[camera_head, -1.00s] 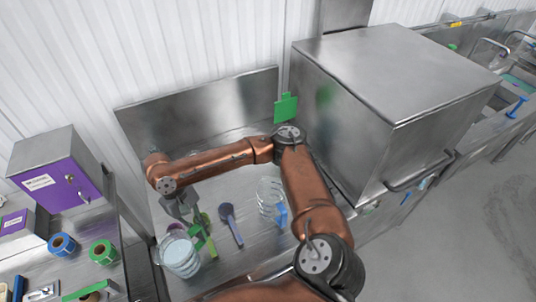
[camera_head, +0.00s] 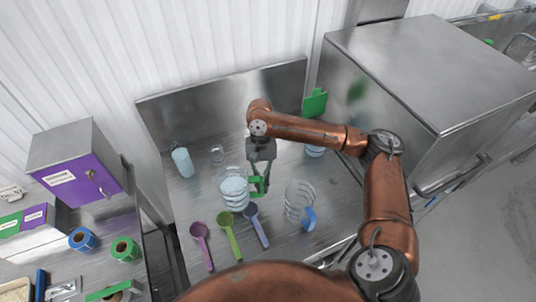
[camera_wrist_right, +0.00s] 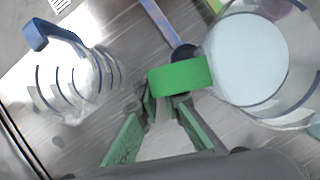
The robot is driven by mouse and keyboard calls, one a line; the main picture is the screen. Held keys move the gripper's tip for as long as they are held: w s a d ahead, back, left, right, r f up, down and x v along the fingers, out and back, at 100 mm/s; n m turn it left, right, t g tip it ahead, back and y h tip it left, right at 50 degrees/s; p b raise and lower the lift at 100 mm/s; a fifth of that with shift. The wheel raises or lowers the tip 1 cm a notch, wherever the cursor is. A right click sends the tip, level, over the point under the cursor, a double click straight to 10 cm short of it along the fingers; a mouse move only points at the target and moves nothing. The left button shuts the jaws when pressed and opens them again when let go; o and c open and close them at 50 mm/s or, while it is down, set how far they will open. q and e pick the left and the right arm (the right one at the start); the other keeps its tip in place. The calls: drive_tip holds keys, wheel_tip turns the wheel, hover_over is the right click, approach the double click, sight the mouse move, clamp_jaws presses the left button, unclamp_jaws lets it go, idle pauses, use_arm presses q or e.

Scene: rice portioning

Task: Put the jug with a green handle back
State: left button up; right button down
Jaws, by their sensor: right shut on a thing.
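The clear jug with a green handle (camera_head: 233,193) is in the middle of the steel counter in the head view, behind the scoops. It looks upright and has pale contents. My right gripper (camera_head: 260,182) is shut on its green handle, at the jug's right side. In the right wrist view, the green handle (camera_wrist_right: 181,77) lies between my fingertips, and the jug's round body (camera_wrist_right: 250,60) fills the upper right. I cannot tell whether its base touches the counter. My left gripper is not in view.
A clear jug with a blue handle (camera_head: 299,200) stands to the right. Purple (camera_head: 203,243), green (camera_head: 229,235) and blue (camera_head: 257,226) scoops lie in front. A bottle (camera_head: 182,162) stands behind left. A steel box (camera_head: 430,75) bounds the right.

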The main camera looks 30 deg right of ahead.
drive_tip(key=w+d+r+m+t+y+p, duration=0.3)
drive_tip(key=w+d+m+t, duration=0.2)
drive_tip(key=w+d+m, duration=0.8)
drive_tip(key=shift+m, duration=0.6)
drive_tip(key=f, duration=0.6)
drive_tip(key=a+f, duration=0.1)
drive_tip(key=f, duration=0.2)
drive_tip(key=shift+s, duration=0.35)
drive_tip(key=shift+a, duration=0.1)
drive_tip(key=c, duration=2.5)
unclamp_jaws()
drive_tip(key=shift+s+f, duration=0.15)
drive_tip(key=o, duration=0.4)
